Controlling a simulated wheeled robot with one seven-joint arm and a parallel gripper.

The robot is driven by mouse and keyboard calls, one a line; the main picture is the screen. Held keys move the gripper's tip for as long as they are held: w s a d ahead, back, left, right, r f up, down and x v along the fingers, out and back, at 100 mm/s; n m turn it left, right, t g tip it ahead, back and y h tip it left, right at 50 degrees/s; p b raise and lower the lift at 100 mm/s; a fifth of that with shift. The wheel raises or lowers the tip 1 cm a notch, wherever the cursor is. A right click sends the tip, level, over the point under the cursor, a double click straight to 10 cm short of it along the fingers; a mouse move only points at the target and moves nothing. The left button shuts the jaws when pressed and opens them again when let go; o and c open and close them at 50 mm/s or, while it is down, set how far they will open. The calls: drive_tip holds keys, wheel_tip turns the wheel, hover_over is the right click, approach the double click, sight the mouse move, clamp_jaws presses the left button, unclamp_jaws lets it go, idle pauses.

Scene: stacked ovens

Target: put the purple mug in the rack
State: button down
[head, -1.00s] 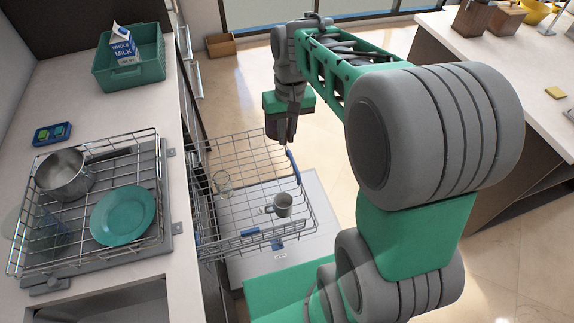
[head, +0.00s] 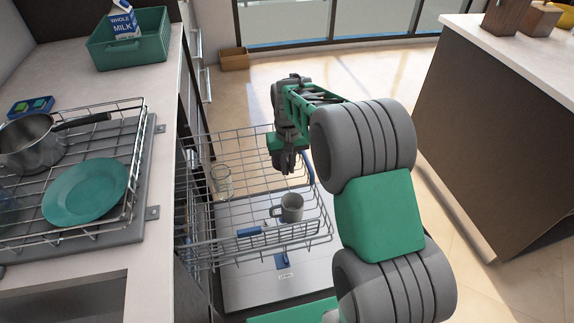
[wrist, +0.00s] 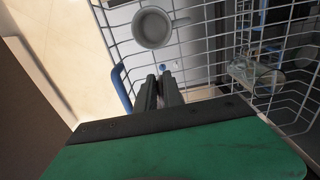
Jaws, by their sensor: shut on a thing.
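A greyish mug (head: 291,208) sits in the pulled-out wire rack (head: 222,252), toward its right side. The mug also shows in the wrist view (wrist: 152,28), seen from above, with its handle to the right. No clearly purple mug shows. My gripper (head: 286,172) is over the back right part of the rack, behind the mug and apart from it. In the wrist view its fingers (wrist: 160,80) are close together, with a narrow gap. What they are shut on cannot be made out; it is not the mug.
Left on the counter are a teal plate (head: 85,192), a steel pot (head: 28,142) and a green bin (head: 135,50) with a milk carton. A dark-sided island (head: 480,130) stands at right.

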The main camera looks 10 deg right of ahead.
wheel_tip(320, 180, down, 9)
drive_tip(key=b, duration=0.4)
drive_tip(key=shift+b, duration=0.3)
drive_tip(key=c, duration=1.4)
unclamp_jaws()
